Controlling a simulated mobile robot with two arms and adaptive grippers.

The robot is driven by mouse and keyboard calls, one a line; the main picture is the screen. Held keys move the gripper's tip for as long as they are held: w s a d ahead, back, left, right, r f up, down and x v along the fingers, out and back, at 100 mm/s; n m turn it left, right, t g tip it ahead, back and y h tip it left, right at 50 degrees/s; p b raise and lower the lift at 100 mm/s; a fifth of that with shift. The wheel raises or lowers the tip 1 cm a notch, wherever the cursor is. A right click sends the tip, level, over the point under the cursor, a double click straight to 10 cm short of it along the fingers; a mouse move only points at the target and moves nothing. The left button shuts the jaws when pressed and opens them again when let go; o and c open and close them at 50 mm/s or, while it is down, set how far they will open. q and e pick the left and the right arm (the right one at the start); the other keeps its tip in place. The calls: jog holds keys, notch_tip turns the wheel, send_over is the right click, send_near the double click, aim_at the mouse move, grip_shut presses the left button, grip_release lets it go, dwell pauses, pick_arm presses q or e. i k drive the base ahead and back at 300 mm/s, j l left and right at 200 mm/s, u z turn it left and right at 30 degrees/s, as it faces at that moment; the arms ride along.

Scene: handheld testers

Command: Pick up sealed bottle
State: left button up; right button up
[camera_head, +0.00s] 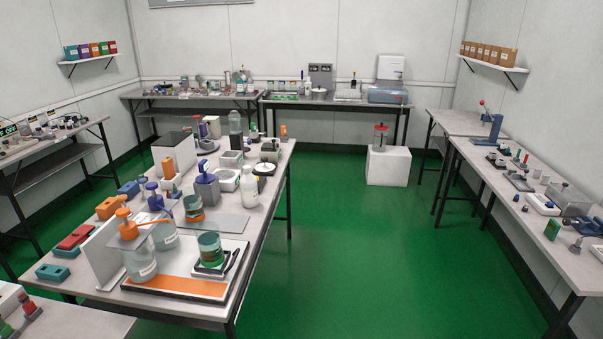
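Several bottles stand on the long centre table (255,232). A white bottle with a narrow top (249,188) stands near its right edge. I cannot tell from this view which bottle is the sealed one. Neither of my grippers is in view.
A tray with an orange front strip (175,285) and a green-banded jar (210,250) are at the table's near end. Benches with small devices line the back, left and right (520,200) walls. A white block (388,167) stands on the floor.

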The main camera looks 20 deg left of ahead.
aim_at(247, 182)
jog(key=i+l+u, duration=0.1)
jog(key=i, duration=0.45)
jog(key=i+l+u, duration=0.1)
jog(key=i, duration=0.45)
jog(key=l, duration=0.1)
